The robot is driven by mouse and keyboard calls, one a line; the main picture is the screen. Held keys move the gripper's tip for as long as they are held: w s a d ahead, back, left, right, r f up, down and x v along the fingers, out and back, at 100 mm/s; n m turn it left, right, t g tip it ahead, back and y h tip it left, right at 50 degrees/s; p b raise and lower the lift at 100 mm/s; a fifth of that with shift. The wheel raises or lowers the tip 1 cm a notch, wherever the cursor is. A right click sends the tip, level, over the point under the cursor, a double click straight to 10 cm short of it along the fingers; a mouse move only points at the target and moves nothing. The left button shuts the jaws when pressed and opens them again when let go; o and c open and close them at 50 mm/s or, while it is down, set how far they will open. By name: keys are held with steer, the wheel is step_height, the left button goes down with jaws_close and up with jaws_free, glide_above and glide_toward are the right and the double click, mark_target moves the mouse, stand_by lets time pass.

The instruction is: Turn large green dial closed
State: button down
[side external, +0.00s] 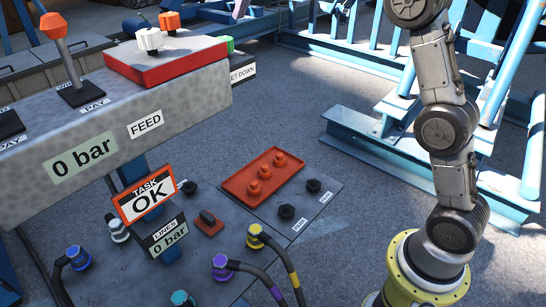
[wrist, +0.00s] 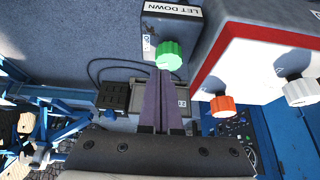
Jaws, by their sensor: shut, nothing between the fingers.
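The large green dial (wrist: 168,56) is a ribbed knob on a grey block labelled LET DOWN, near the top centre of the wrist view. In the side external view only a sliver of the green dial (side external: 230,44) shows behind the console. My gripper (wrist: 162,70) is shut and empty, its long purple fingers pointing up the wrist view. The fingertips overlap the lower edge of the dial in the picture; I cannot tell whether they touch it. A small label beside the dial is too small to read.
A red-edged raised panel (wrist: 240,60) beside the dial carries an orange knob (wrist: 222,105) and a white knob (wrist: 300,92). The console (side external: 110,120) has an orange-topped lever (side external: 60,45). A sign (side external: 147,194) reads TASK OK; displays read 0 bar. Blue frames stand behind.

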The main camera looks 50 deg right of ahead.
steer(key=shift+w+a+f, duration=0.1)
steer(key=shift+a+f, duration=0.45)
steer(key=shift+f, duration=0.45)
steer(key=shift+s+a+f, duration=0.1)
steer(key=shift+a+f, duration=0.45)
steer(key=shift+f, duration=0.5)
steer(key=shift+w+a+f, duration=0.1)
steer(key=shift+a+f, duration=0.45)
steer(key=shift+f, duration=0.45)
steer(key=shift+w+d, duration=0.15)
steer(key=shift+w, duration=0.15)
steer(key=shift+s+d, duration=0.2)
steer(key=shift+d, duration=0.55)
steer(key=shift+w+d, duration=0.2)
steer(key=shift+d, duration=0.5)
steer(key=shift+s, duration=0.2)
